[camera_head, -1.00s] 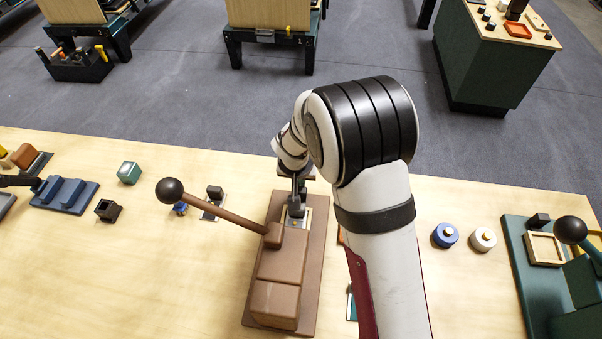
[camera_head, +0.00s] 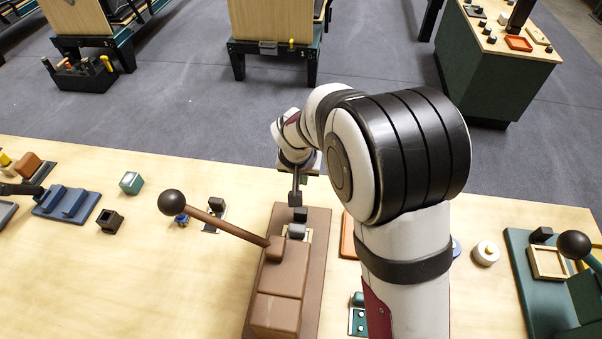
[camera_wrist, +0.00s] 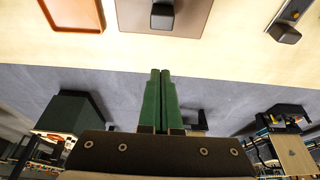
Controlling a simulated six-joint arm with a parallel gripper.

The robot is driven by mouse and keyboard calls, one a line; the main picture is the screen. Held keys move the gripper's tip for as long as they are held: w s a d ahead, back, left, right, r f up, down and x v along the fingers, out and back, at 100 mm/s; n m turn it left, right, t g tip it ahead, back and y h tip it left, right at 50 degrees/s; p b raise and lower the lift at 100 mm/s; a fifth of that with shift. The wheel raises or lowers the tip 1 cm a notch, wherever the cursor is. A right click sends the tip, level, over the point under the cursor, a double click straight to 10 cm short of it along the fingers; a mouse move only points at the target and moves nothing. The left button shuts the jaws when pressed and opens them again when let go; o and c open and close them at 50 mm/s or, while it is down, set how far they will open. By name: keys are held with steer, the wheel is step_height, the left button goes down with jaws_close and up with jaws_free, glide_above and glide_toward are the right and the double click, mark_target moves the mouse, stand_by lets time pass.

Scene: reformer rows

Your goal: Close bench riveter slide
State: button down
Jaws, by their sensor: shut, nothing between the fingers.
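The bench riveter (camera_head: 283,282) is a brown block on a brown base plate, with a long lever ending in a black ball knob (camera_head: 171,203) that leans up to the left. At its far end a dark block (camera_head: 299,215), seemingly the slide's handle, stands by a small light metal plate. My gripper (camera_head: 296,198) is beyond this end, close to the dark block; I cannot tell whether they touch. In the wrist view, the green fingers of my gripper (camera_wrist: 160,73) are together and empty, with the dark block (camera_wrist: 163,15) apart from their tips on the brown base.
An orange tray (camera_head: 348,236) lies right of the riveter, partly behind my arm. A blue slotted block (camera_head: 66,203), a green cube (camera_head: 131,183) and a dark hollow cube (camera_head: 110,221) sit at left. A green machine (camera_head: 555,290) stands at right. Clear table lies front left.

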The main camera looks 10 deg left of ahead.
mark_target(301, 209)
steer(key=c, duration=1.6)
jaws_free()
steer(key=v, duration=0.3)
steer(key=c, duration=1.3)
jaws_free()
steer(key=shift+d+r+m, duration=0.15)
steer(key=shift+r+m, duration=0.2)
steer(key=shift+m, duration=0.35)
steer(key=o, duration=0.3)
steer(key=m, duration=0.3)
steer(key=r+m+g, duration=0.1)
steer(key=m, duration=0.2)
steer(key=r+m+g, duration=0.1)
steer(key=m, duration=0.2)
steer(key=shift+s+d, duration=0.3)
steer(key=shift+s, duration=0.1)
steer(key=shift+o, duration=0.2)
steer(key=f+m, duration=0.2)
steer(key=f, duration=0.2)
steer(key=s+f+m+g, duration=0.1)
steer(key=f+m, duration=0.2)
steer(key=f, duration=0.2)
steer(key=f+m, duration=0.2)
steer(key=f, duration=0.2)
steer(key=shift+s+a+f+m+g, duration=0.25)
steer(key=shift+a+f+m+g, duration=0.05)
steer(key=shift+f+g, duration=0.1)
jaws_close()
steer(key=shift+r, duration=0.1)
